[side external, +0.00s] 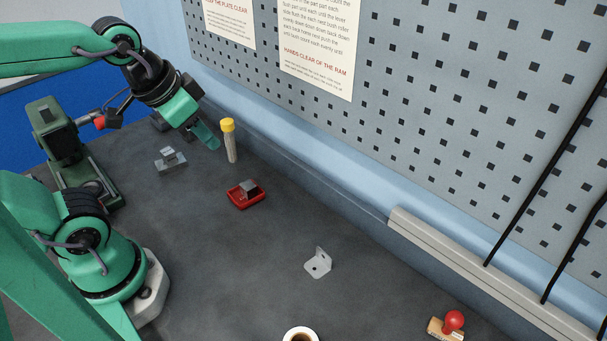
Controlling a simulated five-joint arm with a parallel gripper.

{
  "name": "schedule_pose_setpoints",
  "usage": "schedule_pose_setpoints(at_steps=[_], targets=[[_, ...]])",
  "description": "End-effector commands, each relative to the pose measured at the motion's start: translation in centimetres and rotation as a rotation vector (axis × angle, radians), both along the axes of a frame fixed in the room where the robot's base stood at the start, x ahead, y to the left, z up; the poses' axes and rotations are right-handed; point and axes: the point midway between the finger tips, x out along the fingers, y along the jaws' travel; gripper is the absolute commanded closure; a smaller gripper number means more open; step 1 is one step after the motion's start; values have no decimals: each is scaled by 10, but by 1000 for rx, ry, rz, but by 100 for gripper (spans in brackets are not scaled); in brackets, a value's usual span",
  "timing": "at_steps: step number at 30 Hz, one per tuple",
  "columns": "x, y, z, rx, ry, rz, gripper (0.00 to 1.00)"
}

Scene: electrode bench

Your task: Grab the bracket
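A light grey L-shaped bracket (318,264) lies on the dark bench, right of the middle of the side external view. One flange is flat on the bench, with a dark hole in it, and the other stands up. My gripper (207,136) is at the upper left, well away from the bracket, pointing down and to the right near a yellow-capped tube. Its green fingers overlap in this view, so I cannot tell whether they are open or shut. I see nothing held at its tips.
The yellow-capped tube (230,141) stands upright beside my gripper. A small red tray (240,204) holds a grey metal piece. A grey block (171,162) and dark green press (90,170) are left. A red-knobbed stamp (447,326) and cup (300,335) are nearer. Bench around the bracket is clear.

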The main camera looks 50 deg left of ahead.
Motion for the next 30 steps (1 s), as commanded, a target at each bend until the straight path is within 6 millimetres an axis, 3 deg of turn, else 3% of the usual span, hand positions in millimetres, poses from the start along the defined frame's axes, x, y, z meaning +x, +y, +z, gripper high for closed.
schedule_pose_setpoints(at_steps=[17,30], targets=[[66,-73,-40,177,171,-619,72],[96,-148,-104,295,281,-1130,72]])
